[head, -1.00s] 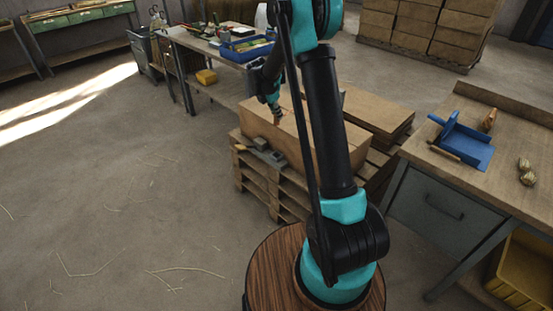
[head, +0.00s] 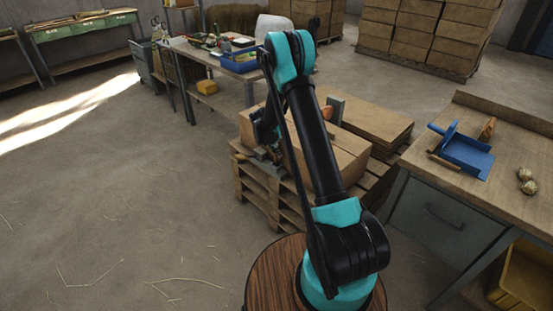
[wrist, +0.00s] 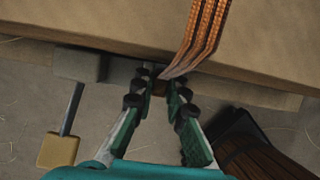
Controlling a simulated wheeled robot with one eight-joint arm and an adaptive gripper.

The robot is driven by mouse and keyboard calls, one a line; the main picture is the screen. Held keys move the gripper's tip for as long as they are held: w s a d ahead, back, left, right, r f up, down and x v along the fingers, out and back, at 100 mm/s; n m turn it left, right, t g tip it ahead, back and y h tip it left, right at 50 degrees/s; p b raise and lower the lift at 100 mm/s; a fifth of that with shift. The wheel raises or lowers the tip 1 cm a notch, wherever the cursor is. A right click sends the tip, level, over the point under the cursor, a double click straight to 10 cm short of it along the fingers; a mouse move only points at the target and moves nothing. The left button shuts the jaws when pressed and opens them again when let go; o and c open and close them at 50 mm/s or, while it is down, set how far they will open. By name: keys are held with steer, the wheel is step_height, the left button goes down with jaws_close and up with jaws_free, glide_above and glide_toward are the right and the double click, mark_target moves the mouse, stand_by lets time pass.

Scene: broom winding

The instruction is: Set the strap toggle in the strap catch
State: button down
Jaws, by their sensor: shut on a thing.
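In the wrist view my gripper (wrist: 160,84) is closed on a small dark brown piece, the strap toggle (wrist: 160,88), between its fingertips. An orange-brown woven strap (wrist: 205,35) runs from the fingertips up across the carton's face. Left of the fingertips is a grey block, apparently the strap catch (wrist: 84,65), with a metal lever (wrist: 72,108) ending in a tan grip (wrist: 58,150). The toggle is to the right of this block; whether its tip touches anything is unclear. In the head view my arm largely hides the gripper, toggle and catch.
The large carton (head: 347,150) stands on a wooden pallet (head: 262,190), with flat cartons (head: 370,115) behind. A workbench (head: 500,185) with a blue tray (head: 467,157) is at right. Another table (head: 200,55) stands at the back left. The floor at left is open.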

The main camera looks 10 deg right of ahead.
mark_target(277, 161)
steer(key=shift+f, duration=1.8)
steer(key=c, duration=1.5)
jaws_free()
steer(key=shift+f, duration=0.1)
steer(key=shift+c, duration=0.2)
